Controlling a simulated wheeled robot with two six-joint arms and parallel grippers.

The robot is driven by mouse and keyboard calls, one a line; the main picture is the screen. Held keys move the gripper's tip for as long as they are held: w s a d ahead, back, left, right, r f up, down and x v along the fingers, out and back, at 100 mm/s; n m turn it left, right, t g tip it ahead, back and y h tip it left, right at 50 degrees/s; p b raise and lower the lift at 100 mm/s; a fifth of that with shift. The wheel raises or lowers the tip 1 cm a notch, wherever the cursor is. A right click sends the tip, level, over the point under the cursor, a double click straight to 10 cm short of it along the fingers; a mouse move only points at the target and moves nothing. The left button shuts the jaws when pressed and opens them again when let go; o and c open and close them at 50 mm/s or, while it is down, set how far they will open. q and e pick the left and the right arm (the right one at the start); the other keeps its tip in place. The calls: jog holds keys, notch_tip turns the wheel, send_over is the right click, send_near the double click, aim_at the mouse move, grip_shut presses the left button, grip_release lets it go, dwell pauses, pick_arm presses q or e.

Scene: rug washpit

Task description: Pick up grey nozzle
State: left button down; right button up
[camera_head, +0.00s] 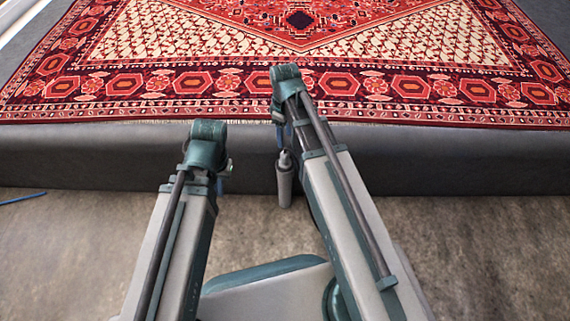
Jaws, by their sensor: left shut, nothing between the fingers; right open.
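A slim grey cylinder with a narrow tapered top, which looks like the grey nozzle (285,180), is upright in front of the dark platform's face, its lower end near the floor. My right gripper (284,134) hangs below the end of my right arm, just above the nozzle in the picture. It is open; its fingers are small and partly hidden by the arm, and I cannot tell whether they touch the nozzle. My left gripper (221,184) is shut and empty, mostly hidden behind my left wrist, left of the nozzle.
A red patterned rug (410,85) covers the top of a dark grey platform (480,160), whose front edge crosses the view behind the nozzle. The brown-grey floor (490,250) is clear at right. A thin blue line (22,198) lies on the floor at far left.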

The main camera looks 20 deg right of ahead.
aim_at(285, 153)
notch_tip(285, 153, down, 7)
jog(key=b, duration=0.6)
jog(key=shift+f, duration=0.15)
notch_tip(285, 153, down, 5)
jog(key=b, duration=0.5)
jog(key=shift+f+b, duration=0.15)
jog(key=shift+b, duration=0.2)
grip_shut()
